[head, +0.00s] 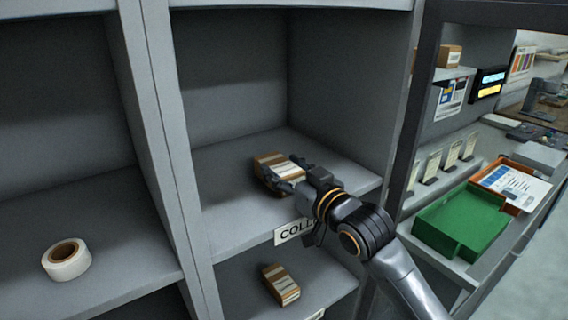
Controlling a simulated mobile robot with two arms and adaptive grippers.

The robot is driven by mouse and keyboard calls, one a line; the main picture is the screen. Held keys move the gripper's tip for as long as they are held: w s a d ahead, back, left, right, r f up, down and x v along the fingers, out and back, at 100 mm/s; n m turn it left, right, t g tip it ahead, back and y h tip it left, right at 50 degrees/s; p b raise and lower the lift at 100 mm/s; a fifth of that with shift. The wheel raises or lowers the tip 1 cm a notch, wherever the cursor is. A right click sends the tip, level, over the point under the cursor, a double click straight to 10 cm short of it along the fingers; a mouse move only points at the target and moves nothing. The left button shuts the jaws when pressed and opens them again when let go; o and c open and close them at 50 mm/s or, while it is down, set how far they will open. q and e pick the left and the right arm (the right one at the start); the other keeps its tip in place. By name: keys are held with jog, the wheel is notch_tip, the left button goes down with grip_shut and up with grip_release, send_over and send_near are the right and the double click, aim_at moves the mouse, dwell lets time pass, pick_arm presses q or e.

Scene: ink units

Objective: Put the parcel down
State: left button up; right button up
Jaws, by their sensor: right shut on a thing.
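The parcel (268,160) is a small brown box with pale labels, inside the middle compartment of the grey shelf. My right gripper (284,178) is shut on the parcel, reaching in from the lower right. The parcel is at or just above the shelf board (235,205); I cannot tell whether it touches. The fingers hide part of its right side. My left gripper is not in view.
A similar brown box (281,284) lies in the compartment below. A roll of tape (66,260) sits in the left compartment, beyond an upright divider (165,130). A green tray (462,222) and an orange tray (515,185) are on the right. The board left of the parcel is clear.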

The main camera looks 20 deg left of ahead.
jog(key=shift+s, duration=0.1)
jog(key=shift+f, duration=0.15)
jog(key=o, duration=1.3)
jog(key=shift+o, duration=0.2)
jog(key=shift+s+d, duration=0.1)
jog(key=shift+d, duration=0.1)
jog(key=b+v, duration=0.3)
jog(key=v, duration=0.8)
jog(key=shift+s+d, duration=0.2)
